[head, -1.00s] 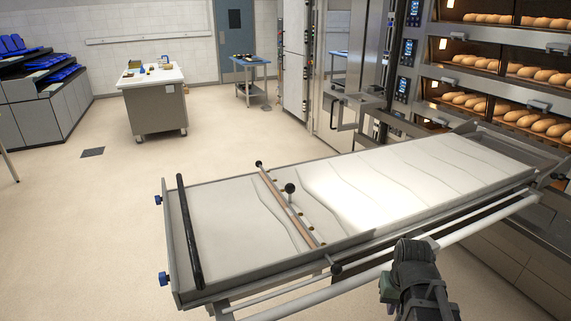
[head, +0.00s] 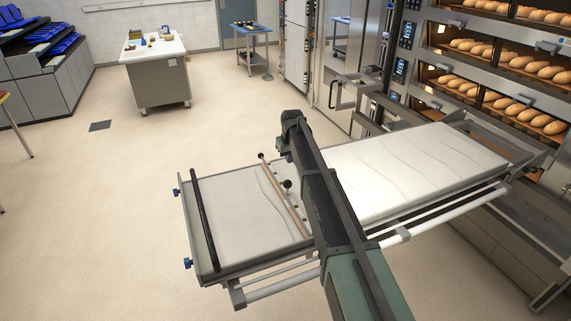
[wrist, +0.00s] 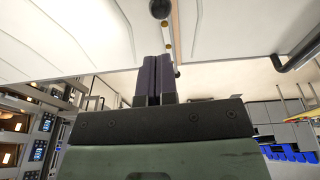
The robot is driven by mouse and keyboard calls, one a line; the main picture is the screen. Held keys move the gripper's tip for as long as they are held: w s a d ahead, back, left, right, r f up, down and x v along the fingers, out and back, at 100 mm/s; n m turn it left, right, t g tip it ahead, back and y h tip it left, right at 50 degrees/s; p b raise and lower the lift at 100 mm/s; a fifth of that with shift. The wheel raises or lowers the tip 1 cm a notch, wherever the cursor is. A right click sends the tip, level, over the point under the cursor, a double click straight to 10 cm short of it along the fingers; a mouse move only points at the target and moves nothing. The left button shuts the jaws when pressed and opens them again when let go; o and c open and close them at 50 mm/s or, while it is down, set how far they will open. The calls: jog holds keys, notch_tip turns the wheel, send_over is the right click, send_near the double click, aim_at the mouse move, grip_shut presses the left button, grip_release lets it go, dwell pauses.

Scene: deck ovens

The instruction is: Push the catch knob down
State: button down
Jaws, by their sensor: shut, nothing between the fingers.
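The catch knob (head: 287,184) is a black ball on a short stem, standing by a wooden crossbar (head: 284,207) on the loader's pale belt (head: 235,215). In the wrist view, a black ball knob (wrist: 159,9) shows at the top edge, just beyond the fingertips. My gripper (wrist: 158,57) has its two dark fingers together with nothing between them. A gap shows between the fingertips and the ball in that picture; its depth is hard to judge. In the head view my arm crosses the loader right of the knob, and the fingers cannot be made out.
A black handle bar (head: 204,222) spans the loader's left end. The crossbar's far end has a small dark ball (head: 262,156). Deck ovens with bread (head: 520,110) stand at the right. A worktable (head: 155,75) stands at the back left. Open floor lies left of the loader.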

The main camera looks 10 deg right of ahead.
aim_at(288, 183)
jog(key=f+b, duration=0.3)
jog(key=f, duration=0.1)
jog(key=w+f+b, duration=0.1)
jog(key=f+b, duration=0.3)
jog(key=w+f+b, duration=0.1)
jog(key=f+b, duration=0.2)
jog(key=shift+w+f, duration=0.15)
jog(key=shift+f, duration=0.25)
jog(key=shift+r, duration=0.15)
notch_tip(288, 183, down, 3)
jog(key=b, duration=0.3)
jog(key=shift+r, duration=0.2)
jog(key=shift+s+r, duration=0.3)
